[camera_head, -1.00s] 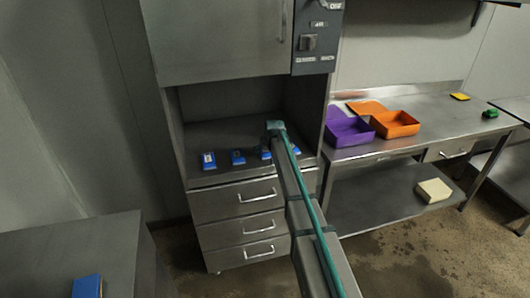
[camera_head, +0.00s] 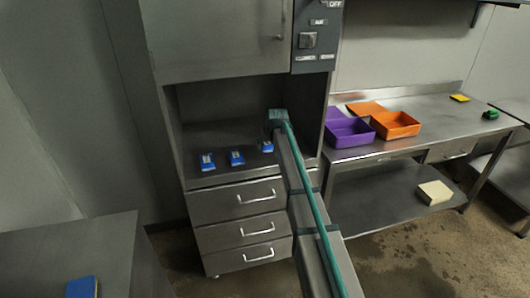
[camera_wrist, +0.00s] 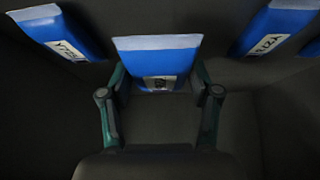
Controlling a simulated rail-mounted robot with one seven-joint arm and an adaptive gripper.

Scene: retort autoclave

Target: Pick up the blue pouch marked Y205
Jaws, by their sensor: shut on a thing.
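My gripper (camera_wrist: 160,80) is shut on a blue pouch (camera_wrist: 157,60) with a pale top edge; a finger is on each side of it. The held pouch's label is partly visible but too small to read. In the head view, the held pouch appears to be the blue one (camera_head: 267,147) beside my wrist. Two more blue pouches, one at left (camera_head: 207,162) and one in the middle (camera_head: 237,158), lie on the steel shelf. The wrist view shows neighbouring pouches at left (camera_wrist: 62,35) and right (camera_wrist: 270,30), apart from the held one. I cannot confirm Y205 on any label.
The shelf (camera_head: 215,180) sits in a bay under a steel cabinet (camera_head: 215,40), above drawers (camera_head: 240,220). A purple bin (camera_head: 348,132) and orange bin (camera_head: 396,125) stand on the right-hand table. Another blue object (camera_head: 82,288) lies on the near-left counter.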

